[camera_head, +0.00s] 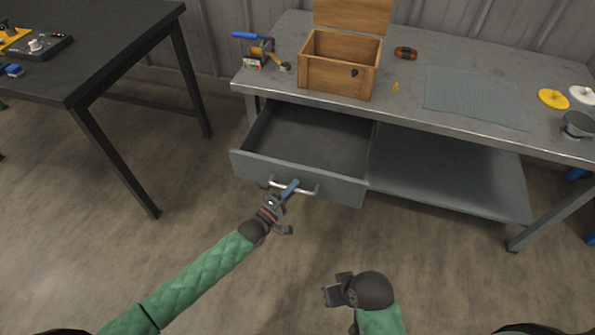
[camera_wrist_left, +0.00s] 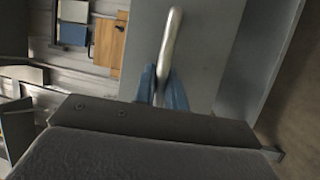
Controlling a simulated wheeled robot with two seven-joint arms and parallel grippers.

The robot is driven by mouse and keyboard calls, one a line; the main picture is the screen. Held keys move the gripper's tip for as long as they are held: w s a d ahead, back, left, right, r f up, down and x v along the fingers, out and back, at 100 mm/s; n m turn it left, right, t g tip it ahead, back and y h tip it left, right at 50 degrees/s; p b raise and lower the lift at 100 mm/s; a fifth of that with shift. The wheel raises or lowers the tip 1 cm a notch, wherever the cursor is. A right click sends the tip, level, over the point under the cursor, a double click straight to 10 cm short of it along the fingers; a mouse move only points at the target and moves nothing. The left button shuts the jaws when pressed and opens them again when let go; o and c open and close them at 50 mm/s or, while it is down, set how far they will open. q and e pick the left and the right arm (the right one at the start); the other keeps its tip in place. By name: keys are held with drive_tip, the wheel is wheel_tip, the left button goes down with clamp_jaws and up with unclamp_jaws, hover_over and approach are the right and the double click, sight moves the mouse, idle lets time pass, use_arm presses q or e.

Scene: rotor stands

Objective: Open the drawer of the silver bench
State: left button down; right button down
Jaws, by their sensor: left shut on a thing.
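The silver bench (camera_head: 410,85) stands at the upper right of the head view. Its drawer (camera_head: 240,163) is pulled well out on the left side, and its grey inside looks empty. A pale bar handle (camera_head: 308,191) runs across the drawer front. My left gripper (camera_head: 289,188) is at the handle with its blue fingers shut on it. In the left wrist view the handle (camera_wrist_left: 172,45) lies between the two blue fingertips. My right gripper (camera_head: 338,292) hangs over the floor in front of the bench, apart from the drawer; its jaw opening is unclear.
On the bench stand an open wooden box (camera_head: 335,80), a blue-handled clamp (camera_head: 258,45), a grey mat (camera_head: 475,100), a yellow disc (camera_head: 553,98) and a dark cup (camera_head: 578,124). A black table (camera_head: 90,45) stands at left. The floor (camera_head: 120,240) between is clear.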

use_arm(q)
drive_tip(key=shift+s+a, duration=0.2)
drive_tip(key=shift+s, duration=0.35)
drive_tip(key=shift+s+a, duration=0.15)
drive_tip(key=shift+s, duration=0.35)
use_arm(e)
drive_tip(key=shift+s+d+r, duration=0.15)
drive_tip(key=shift+d+r, duration=0.1)
drive_tip(key=shift+d, duration=0.15)
use_arm(q)
drive_tip(key=c, duration=1.8)
unclamp_jaws()
drive_tip(key=shift+o, duration=0.3)
